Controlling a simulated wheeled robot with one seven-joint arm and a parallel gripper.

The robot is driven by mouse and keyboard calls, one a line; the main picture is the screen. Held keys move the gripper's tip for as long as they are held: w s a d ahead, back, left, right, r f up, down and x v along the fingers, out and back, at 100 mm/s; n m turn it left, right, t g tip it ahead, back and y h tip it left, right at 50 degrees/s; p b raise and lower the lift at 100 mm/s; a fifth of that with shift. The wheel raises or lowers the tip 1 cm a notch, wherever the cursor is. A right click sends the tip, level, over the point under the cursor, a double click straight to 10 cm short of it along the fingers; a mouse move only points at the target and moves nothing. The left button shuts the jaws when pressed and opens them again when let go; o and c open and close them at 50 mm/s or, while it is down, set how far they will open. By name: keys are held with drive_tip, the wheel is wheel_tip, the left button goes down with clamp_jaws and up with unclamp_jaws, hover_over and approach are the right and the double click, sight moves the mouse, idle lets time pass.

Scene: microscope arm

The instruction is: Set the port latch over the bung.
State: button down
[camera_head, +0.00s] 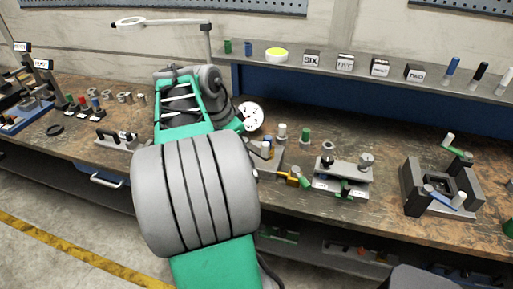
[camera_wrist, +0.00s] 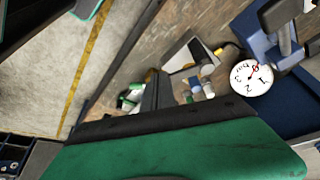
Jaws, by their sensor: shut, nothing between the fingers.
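My gripper (camera_wrist: 155,90) shows in the wrist view as dark fingers closed together, with nothing seen between them. In the head view my arm hides most of it. A small grey fixture with a blue-and-white upright part (camera_head: 267,148) stands on the bench just right of my arm. A brass-yellow piece (camera_head: 291,176) with a green end lies at its front right. In the wrist view a grey block (camera_wrist: 188,54) and blue and white cylinders (camera_wrist: 196,88) lie beyond and right of the fingers. I cannot tell which part is the port latch or the bung.
A white dial gauge (camera_head: 250,117) stands behind the fixture. A grey clamp fixture (camera_head: 343,175) and a dark block fixture (camera_head: 440,187) stand to the right on the wooden bench (camera_head: 385,150). A shelf with labelled blocks (camera_head: 311,60) runs behind. Bare bench lies between the right fixtures.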

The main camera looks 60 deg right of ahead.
sight(263, 156)
drive_tip(key=s+d+f+p, duration=0.1)
drive_tip(key=s+d+f, duration=0.1)
drive_tip(key=d+f, duration=0.1)
drive_tip(key=shift+s+d+f+p, duration=0.15)
drive_tip(key=shift+s+d+p, duration=0.2)
drive_tip(key=shift+d, duration=0.5)
drive_tip(key=shift+d, duration=0.1)
